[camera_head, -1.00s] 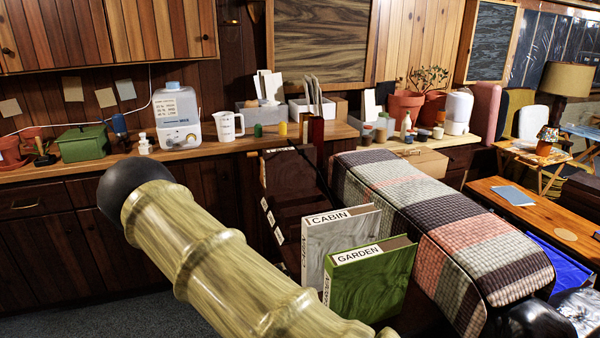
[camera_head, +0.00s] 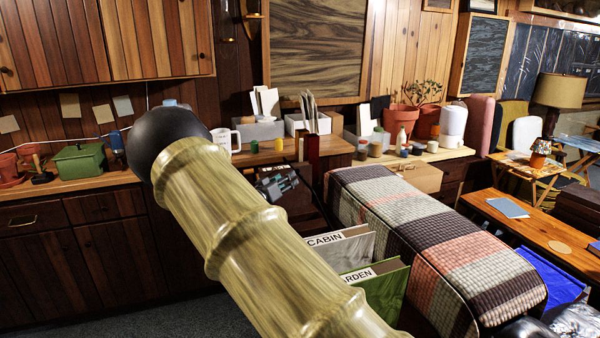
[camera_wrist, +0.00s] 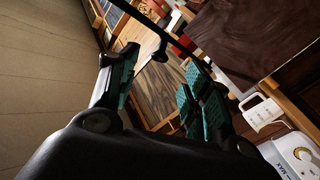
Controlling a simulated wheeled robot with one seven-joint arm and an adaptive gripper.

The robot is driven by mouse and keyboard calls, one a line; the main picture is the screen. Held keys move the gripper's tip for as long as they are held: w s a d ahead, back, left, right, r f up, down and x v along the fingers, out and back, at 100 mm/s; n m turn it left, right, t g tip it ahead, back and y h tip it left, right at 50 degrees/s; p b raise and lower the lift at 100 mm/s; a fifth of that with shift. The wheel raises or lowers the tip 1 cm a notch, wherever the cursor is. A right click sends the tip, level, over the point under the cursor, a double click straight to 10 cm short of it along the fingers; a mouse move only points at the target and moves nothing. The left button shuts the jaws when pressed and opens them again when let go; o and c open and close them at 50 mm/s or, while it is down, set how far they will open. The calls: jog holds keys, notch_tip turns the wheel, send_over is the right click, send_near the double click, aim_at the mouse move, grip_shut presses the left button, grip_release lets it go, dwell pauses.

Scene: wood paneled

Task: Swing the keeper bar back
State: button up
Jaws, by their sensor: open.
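My gripper (camera_head: 279,183) shows small in the head view, beside a dark red upright post (camera_head: 313,150). In the wrist view my gripper (camera_wrist: 163,62) is open, with teal-padded fingers apart and nothing clamped between them. A thin dark bar (camera_wrist: 137,14) crosses the top of the wrist view, with a dark knob-ended piece (camera_wrist: 160,50) lying between the fingertips in the picture. This looks like the keeper bar, but I cannot tell whether a finger touches it. My arm hides much of the area below the post in the head view.
Binders labelled CABIN (camera_head: 340,243) and GARDEN (camera_head: 378,285) stand low in front. A plaid-covered bench (camera_head: 430,235) fills the right. A white jug (camera_head: 226,138) and a green box (camera_head: 80,161) stand on the counter. The floor at lower left is clear.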

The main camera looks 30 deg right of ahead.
aim_at(297, 172)
jog(key=p+x, duration=0.1)
jog(key=x, duration=0.7)
jog(key=shift+w+d+p, duration=0.15)
jog(key=shift+d+p, duration=0.1)
jog(key=shift+p, duration=0.15)
jog(key=shift+c, duration=0.5)
grip_shut()
